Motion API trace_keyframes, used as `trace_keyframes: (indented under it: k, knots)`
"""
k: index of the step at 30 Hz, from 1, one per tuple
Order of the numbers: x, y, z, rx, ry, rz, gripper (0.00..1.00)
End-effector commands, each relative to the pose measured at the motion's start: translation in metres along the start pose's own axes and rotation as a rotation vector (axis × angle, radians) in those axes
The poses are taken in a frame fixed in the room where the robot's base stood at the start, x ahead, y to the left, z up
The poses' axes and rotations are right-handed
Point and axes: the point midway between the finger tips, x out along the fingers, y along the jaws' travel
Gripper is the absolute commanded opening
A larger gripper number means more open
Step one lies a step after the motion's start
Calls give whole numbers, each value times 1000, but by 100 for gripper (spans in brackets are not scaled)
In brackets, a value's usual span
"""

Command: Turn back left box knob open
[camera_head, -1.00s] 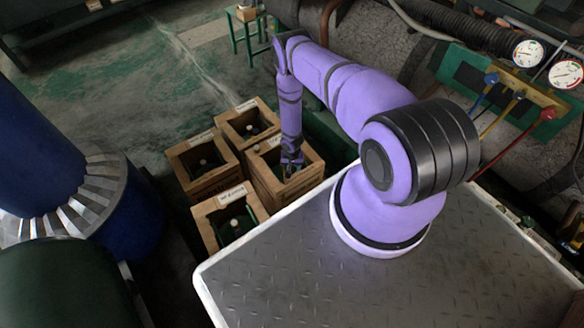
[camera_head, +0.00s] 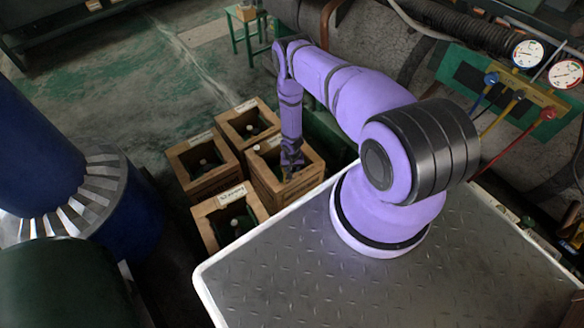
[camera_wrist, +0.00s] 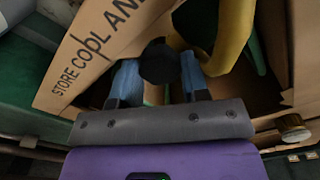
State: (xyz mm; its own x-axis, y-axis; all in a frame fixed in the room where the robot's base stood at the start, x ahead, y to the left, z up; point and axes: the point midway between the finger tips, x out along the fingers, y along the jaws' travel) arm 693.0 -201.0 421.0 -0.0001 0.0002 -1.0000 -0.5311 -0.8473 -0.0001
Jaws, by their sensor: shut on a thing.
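Several open-topped wooden boxes stand grouped on the floor in the head view: a far one (camera_head: 236,113), a left one (camera_head: 187,182), a near one (camera_head: 208,235) and a right one (camera_head: 262,187). My gripper (camera_head: 291,163) reaches down into the right one. In the wrist view my gripper's (camera_wrist: 160,82) two blue fingers are closed on a dark round knob (camera_wrist: 160,62). A box wall with printed "STORE COOL" text (camera_wrist: 95,55) stands beside it. A yellow curved part (camera_wrist: 230,35) is close behind the knob. The knob's underside is hidden.
My arm passes over a dark green container (camera_head: 330,135) right of the boxes. A metal-topped platform (camera_head: 300,270) lies close to the near box. A blue cylinder (camera_head: 35,140) stands at left. Gauges (camera_head: 527,54) are at upper right. Floor beyond the boxes is open.

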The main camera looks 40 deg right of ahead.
Motion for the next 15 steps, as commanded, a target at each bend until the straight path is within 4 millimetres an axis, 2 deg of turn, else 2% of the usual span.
trace_keyframes:
  k: [8, 15]
  knots:
    - [0, 0, 0, -178, 0, 0, 18]
    - [0, 0, 0, -403, 0, 0, 18]
